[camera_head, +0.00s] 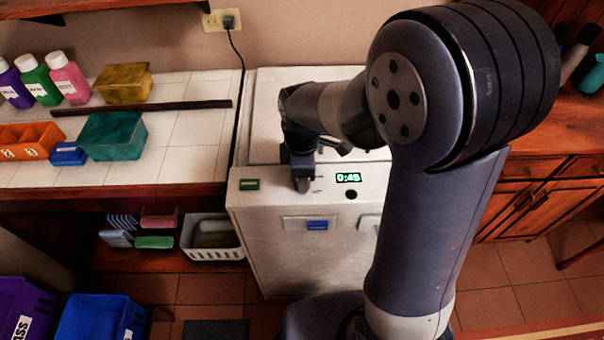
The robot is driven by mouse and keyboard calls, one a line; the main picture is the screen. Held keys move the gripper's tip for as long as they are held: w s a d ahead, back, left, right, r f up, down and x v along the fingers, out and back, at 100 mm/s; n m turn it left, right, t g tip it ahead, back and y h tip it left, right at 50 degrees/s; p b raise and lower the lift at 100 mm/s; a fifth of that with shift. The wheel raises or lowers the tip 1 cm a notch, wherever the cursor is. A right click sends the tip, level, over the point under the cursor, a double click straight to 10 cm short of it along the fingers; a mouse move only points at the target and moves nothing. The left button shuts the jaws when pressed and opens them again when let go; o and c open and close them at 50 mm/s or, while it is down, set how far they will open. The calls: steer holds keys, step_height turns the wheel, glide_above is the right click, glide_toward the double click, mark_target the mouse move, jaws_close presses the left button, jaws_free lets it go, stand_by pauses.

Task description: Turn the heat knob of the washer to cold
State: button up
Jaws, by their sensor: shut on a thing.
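The white washer (285,245) stands in the middle against the wall. Its top front panel has a green label or button (249,184) at the left, a lit display (348,178) reading 0:45, and a dark round knob or button (351,194) below the display. My gripper (302,184) points down at the panel between the green piece and the display. It is shut on what seems to be a knob, which the fingers hide. I cannot see the knob's pointer or setting. Small marks show on the panel just right of the fingers.
A drawer front with a blue label (317,225) is on the washer's face. A tiled counter (190,165) with bottles, boxes and an orange bin (28,141) lies left. A white basket (212,252) sits below it. My arm hides the washer's right side.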

stand_by(0.5)
steer(key=o, duration=1)
step_height(320, 180, up, 11)
steer(key=shift+f, duration=0.1)
step_height(320, 180, down, 11)
steer(key=shift+f, duration=0.1)
steer(key=shift+r, duration=0.2)
stand_by(0.4)
steer(key=shift+r, duration=0.1)
